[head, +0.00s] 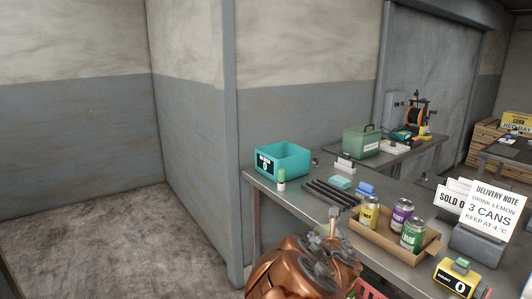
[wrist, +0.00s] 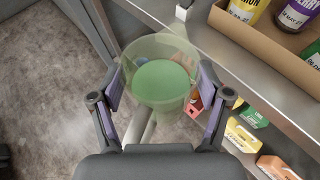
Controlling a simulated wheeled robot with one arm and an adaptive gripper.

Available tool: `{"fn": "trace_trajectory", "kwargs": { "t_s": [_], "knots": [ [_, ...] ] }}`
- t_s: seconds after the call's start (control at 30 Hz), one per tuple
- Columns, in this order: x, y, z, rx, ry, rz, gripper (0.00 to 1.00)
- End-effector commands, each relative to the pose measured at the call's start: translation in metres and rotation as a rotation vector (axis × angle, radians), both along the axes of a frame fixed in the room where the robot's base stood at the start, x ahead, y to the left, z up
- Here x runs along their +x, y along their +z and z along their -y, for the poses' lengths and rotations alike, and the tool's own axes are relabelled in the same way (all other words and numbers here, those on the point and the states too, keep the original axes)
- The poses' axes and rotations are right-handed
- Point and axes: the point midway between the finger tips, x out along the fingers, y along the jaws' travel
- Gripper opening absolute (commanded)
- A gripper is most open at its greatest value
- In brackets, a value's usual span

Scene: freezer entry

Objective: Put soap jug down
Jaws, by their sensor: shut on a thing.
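The soap jug (wrist: 163,50) looks like a translucent pale green, round vessel with solid green at its middle. It shows in the wrist view between the two fingers of my gripper (wrist: 160,85), which is shut on it, one finger at each side. The jug is beside the metal table's edge, with floor and a lower level showing past it. In the head view I cannot make out the jug. My copper-coloured arm covers the area at the bottom middle there.
A delivery note (head: 493,208) and yellow device (head: 457,281) stand right. Cartons (wrist: 246,137) sit lower down. Floor at left is clear.

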Motion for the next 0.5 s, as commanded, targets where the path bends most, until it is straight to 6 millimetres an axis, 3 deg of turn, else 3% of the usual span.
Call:
{"fn": "trace_trajectory", "kwargs": {
  "t_s": [0.2,0.5],
  "knots": [
    [0.005,-0.042,0.001,0.005,0.089,0.005,0.07],
    [0.006,-0.061,0.002,0.002,0.139,0.019,0.07]
  ]
}}
